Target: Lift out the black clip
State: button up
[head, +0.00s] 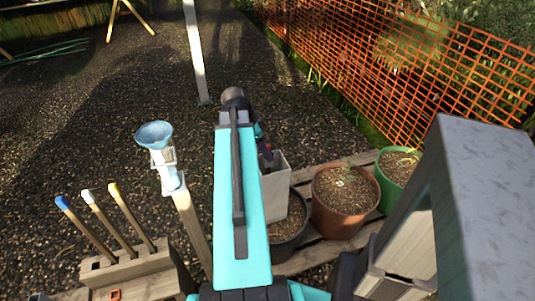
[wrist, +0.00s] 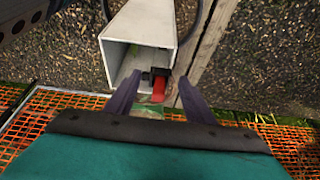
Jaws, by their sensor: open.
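A white square tube (wrist: 120,50), open at the top, shows in the wrist view; it also stands behind my arm in the head view (head: 276,195). Inside its mouth are a small black piece (wrist: 158,71), which looks like the black clip, and a red piece (wrist: 160,90) beside it. A greenish piece (wrist: 150,111) shows at the tube's near edge. My gripper (wrist: 159,78) is open, with one finger on each side of the black and red pieces. I cannot tell how deep the fingertips are or whether they touch anything. My arm hides part of the tube in the head view.
A wooden block (head: 130,270) with colour-tipped rods is at left, near a post with a blue funnel (head: 154,134). Orange netting (head: 400,70) runs behind.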

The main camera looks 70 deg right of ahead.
dwell(0.3)
jog(key=c, duration=1.1)
jog(key=shift+r, duration=0.1)
notch_tip(320, 180, up, 10)
dwell(0.7)
